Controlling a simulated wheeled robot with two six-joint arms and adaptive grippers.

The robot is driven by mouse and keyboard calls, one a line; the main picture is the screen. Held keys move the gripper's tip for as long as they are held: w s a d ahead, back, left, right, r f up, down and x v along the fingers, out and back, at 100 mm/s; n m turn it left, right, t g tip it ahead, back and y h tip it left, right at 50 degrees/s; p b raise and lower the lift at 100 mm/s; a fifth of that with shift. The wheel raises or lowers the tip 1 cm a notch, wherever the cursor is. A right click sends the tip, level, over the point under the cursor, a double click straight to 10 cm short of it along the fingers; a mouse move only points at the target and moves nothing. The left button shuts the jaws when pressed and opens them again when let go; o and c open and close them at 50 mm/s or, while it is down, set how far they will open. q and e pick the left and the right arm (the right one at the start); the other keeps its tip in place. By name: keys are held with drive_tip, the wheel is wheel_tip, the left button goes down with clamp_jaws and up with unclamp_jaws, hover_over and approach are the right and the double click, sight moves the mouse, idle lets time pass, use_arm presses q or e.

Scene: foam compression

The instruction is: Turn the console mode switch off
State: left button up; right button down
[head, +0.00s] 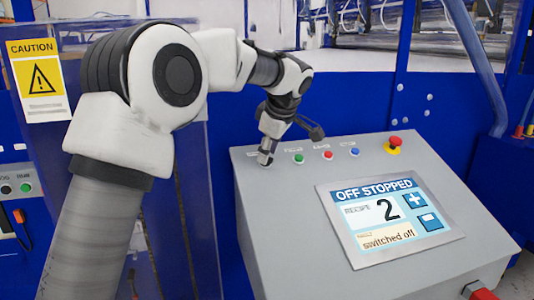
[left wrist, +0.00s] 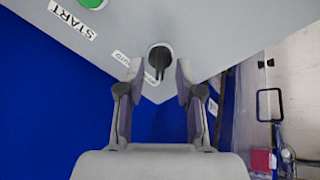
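The console (head: 290,220) is a grey sloped box. Its mode switch (left wrist: 160,56) is a dark round knob with a lever near a panel corner in the left wrist view; in the head view my gripper largely covers it. The console screen (head: 390,218) reads "OFF STOPPED", "RECIPE 2" and "switched off". My left gripper (head: 267,150) is at the upper left of the panel. In the left wrist view its fingers (left wrist: 158,72) are apart, one each side of the switch, with visible gaps. Whether the tips touch the panel is unclear. My right gripper is not in view.
A green button (head: 298,159), a red button (head: 327,155) and a blue button (head: 354,152) lie in a row right of the switch. A red emergency stop (head: 394,143) on yellow stands beyond them. A caution sign (head: 39,79) hangs at the left.

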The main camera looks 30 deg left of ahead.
use_arm(q)
drive_tip(key=v, duration=1)
drive_tip(key=shift+r, duration=0.35)
